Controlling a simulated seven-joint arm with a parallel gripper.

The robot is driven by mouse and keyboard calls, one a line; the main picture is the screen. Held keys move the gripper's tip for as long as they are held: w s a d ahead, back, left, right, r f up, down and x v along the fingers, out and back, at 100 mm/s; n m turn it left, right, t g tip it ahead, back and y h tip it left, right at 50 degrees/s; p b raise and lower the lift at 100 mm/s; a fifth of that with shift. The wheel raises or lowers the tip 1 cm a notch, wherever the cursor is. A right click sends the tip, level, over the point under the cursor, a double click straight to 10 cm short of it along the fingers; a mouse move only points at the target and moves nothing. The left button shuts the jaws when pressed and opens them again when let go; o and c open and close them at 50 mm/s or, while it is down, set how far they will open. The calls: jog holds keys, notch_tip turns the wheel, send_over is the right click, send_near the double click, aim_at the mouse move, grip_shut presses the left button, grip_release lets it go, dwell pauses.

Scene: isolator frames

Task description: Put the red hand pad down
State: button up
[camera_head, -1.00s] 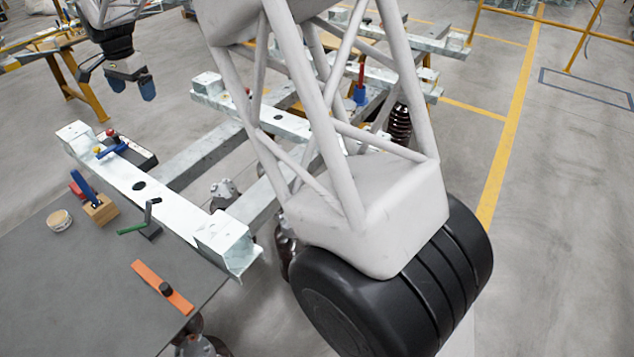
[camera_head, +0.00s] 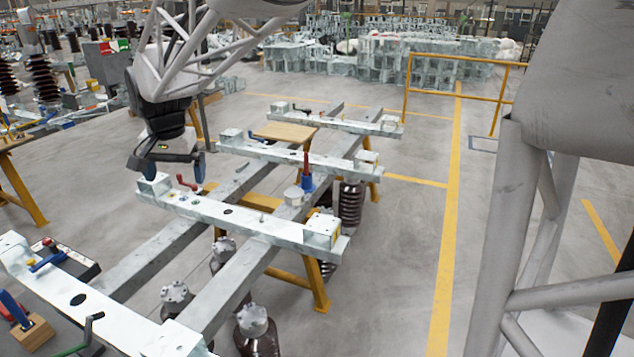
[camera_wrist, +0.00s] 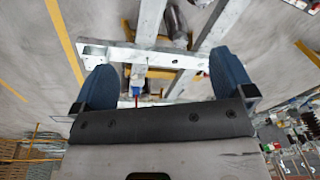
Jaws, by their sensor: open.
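My gripper (camera_head: 176,166) is open above the left end of the middle pale beam (camera_head: 250,218). In the wrist view its two blue fingertips (camera_wrist: 164,82) stand wide apart, with nothing visible between them. A small red piece (camera_head: 8,314) lies at the left edge of the head view, partly hidden by a blue-handled tool on a wooden block. It may be the red hand pad, but I cannot tell for sure.
A red rod in a blue base (camera_head: 307,182) stands on the frame. A wooden board (camera_head: 285,132) lies farther back. A nearer beam (camera_head: 80,300) carries a black box (camera_head: 70,262) beside it. Ribbed insulators (camera_head: 350,205) and yellow trestles stand below.

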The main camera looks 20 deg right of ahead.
jog(key=s+d+n, duration=0.2)
jog(key=s+d, duration=1.3)
jog(key=s, duration=0.2)
jog(key=s+d+f+n, duration=0.1)
jog(key=s+d+f, duration=0.2)
jog(key=s, duration=0.5)
jog(key=s+d+f+t, duration=0.1)
jog(key=s+d+f, duration=0.2)
jog(key=s, duration=0.5)
jog(key=shift+d+f+n+h, duration=0.3)
jog(key=shift+f+n, duration=0.1)
jog(key=shift+f, duration=0.25)
